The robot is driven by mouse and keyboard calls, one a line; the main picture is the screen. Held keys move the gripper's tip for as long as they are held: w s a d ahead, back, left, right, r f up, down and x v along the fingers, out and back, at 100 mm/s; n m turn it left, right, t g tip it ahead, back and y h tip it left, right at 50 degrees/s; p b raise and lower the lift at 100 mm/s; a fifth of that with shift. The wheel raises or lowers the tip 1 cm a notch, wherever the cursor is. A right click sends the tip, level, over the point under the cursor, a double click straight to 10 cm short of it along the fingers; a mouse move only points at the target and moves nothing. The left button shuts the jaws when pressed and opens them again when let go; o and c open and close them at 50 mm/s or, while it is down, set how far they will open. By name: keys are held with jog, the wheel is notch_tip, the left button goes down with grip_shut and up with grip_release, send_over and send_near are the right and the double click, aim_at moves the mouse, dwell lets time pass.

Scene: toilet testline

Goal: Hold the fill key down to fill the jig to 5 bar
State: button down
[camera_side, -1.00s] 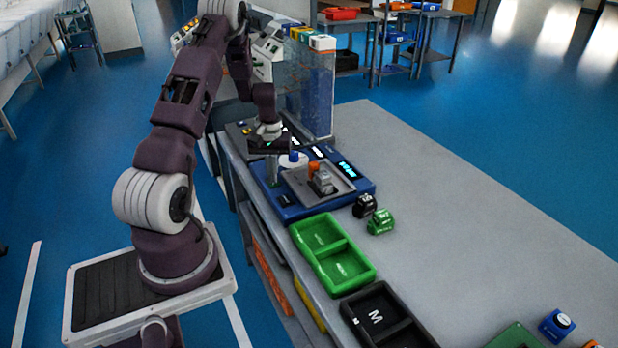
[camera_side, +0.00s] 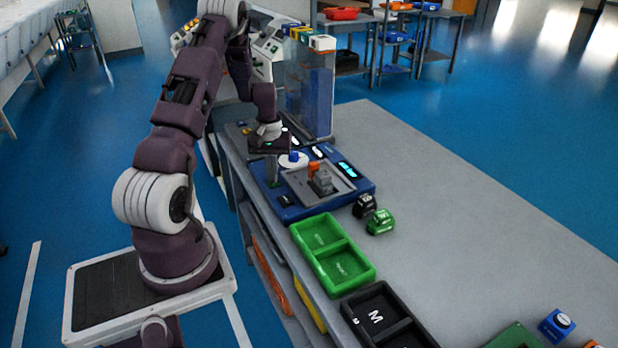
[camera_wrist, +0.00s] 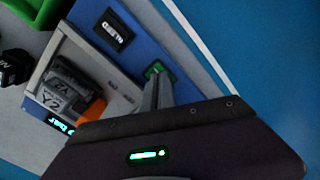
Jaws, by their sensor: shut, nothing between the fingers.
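The blue jig unit (camera_side: 290,212) stands on the bench, with a grey recessed plate holding a dark grey valve part marked Y2 (camera_wrist: 62,88) and an orange piece (camera_wrist: 93,113). A green key (camera_wrist: 153,69) sits on the blue face in the wrist view. My gripper (camera_wrist: 156,84) is shut and empty, its fingertips over the green key and covering part of it; they look to be at the key, but contact cannot be told for certain. The lit display (camera_side: 347,169) shows a bar reading too small to read; part of it shows in the wrist view (camera_wrist: 61,124).
A black labelled rocker or window (camera_wrist: 114,29) is beside the key. A green two-part tray (camera_side: 322,262) and a black tray (camera_side: 388,318) are in front. A black block (camera_side: 365,206) and green block (camera_side: 380,222) sit right of the jig.

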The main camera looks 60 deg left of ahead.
jog(key=shift+r, duration=3.2)
jog(key=w+d+r+m+t, duration=0.2)
jog(key=w+d+r+m, duration=0.15)
jog(key=d+r, duration=0.75)
jog(key=s+d+r+m+t, duration=0.1)
jog(key=s+d+r+m, duration=0.2)
jog(key=d+r, duration=0.8)
jog(key=s+d+m+t, duration=0.2)
jog(key=s+d+m, duration=0.3)
jog(key=s+d, duration=0.8)
jog(key=shift+s+r+t, duration=0.25)
jog(key=shift+s+t, duration=0.05)
jog(key=shift+s, duration=0.25)
